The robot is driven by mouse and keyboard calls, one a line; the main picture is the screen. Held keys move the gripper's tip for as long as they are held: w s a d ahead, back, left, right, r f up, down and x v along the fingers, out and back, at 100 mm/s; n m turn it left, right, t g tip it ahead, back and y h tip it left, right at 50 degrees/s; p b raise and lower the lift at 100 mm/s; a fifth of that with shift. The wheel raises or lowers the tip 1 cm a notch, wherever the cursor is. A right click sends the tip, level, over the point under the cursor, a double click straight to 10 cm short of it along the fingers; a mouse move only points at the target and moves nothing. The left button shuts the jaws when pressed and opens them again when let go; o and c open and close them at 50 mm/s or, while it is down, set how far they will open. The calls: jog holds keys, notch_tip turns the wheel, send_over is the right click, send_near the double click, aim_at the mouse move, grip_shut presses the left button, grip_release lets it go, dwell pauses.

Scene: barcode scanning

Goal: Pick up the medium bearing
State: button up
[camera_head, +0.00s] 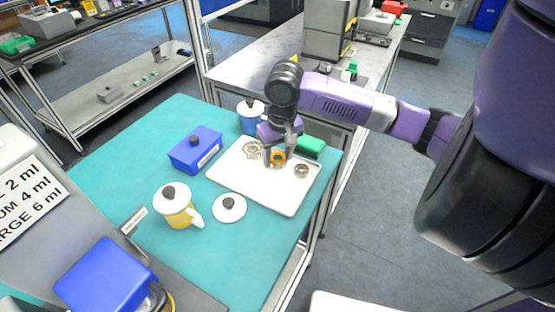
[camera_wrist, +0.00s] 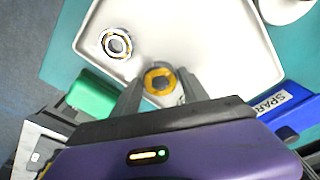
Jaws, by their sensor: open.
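Three ring-shaped bearings lie on a white tray (camera_head: 262,189). A yellow-orange bearing (camera_head: 278,158) is in the middle; it also shows in the wrist view (camera_wrist: 159,79). A silver bearing (camera_head: 302,170) lies to its right, and shows at upper left in the wrist view (camera_wrist: 116,43). A pale, wider ring (camera_head: 253,149) lies to its left in the head view. I cannot be sure by size which is the medium one. My gripper (camera_head: 281,161) points down, open, with its fingers (camera_wrist: 160,92) on either side of the yellow-orange bearing. Contact cannot be told.
A green box (camera_head: 310,146) stands beside the tray's far edge, and a blue box (camera_head: 195,150) to its left. The tray's front is clear.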

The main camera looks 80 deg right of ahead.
grip_shut()
jog(key=shift+r, duration=0.15)
notch_tip(320, 180, up, 20)
dwell(0.5)
